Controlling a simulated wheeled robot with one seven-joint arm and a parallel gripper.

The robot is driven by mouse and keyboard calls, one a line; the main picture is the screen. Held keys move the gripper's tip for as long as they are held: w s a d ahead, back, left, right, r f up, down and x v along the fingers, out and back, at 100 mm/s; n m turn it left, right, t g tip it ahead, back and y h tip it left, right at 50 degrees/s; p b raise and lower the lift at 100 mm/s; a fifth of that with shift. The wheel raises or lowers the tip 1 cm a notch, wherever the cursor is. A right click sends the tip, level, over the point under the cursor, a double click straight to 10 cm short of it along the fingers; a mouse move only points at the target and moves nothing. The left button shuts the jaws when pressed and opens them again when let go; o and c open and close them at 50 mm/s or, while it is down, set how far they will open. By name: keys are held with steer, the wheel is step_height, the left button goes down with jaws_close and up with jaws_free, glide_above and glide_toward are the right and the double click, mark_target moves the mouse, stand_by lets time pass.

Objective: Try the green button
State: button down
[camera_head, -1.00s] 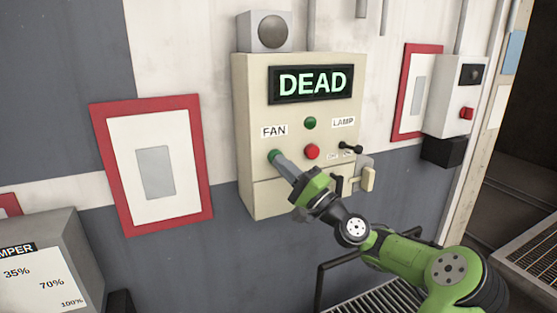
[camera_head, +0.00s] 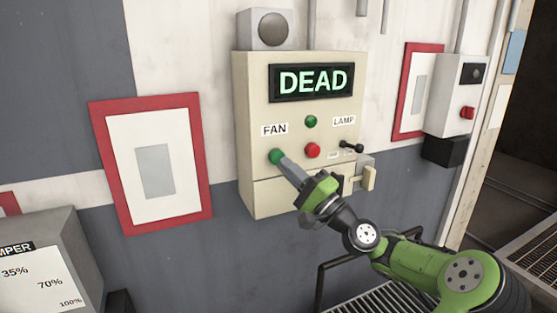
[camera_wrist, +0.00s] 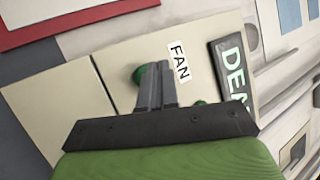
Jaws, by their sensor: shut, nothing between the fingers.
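A beige control box (camera_head: 250,100) on the wall carries a lit display (camera_head: 311,82) reading DEAD in green. A green button (camera_head: 275,157) sits below the FAN label (camera_head: 274,130). A second green round part (camera_head: 311,121) is higher, near the middle, above a red round part (camera_head: 312,150). My gripper (camera_head: 284,162) is shut and empty, its fingertips just right of and below the FAN green button. In the wrist view, the button (camera_wrist: 140,76) shows partly behind the left side of the shut fingers (camera_wrist: 156,68). I cannot tell whether they touch.
A black toggle (camera_head: 351,147) sits near the LAMP label. A lever (camera_head: 368,178) projects from the box's lower right side. A red-framed panel (camera_head: 205,205) hangs left; a grey box with a red knob (camera_head: 467,113) is at right. A damper box (camera_head: 50,235) stands lower left.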

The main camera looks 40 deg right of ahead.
steer(key=shift+s+a, duration=0.2)
steer(key=shift+s, duration=0.45)
steer(key=shift+s+a, duration=0.2)
steer(key=shift+s, duration=0.5)
steer(key=shift+s+a, duration=0.2)
steer(key=shift+s, duration=0.45)
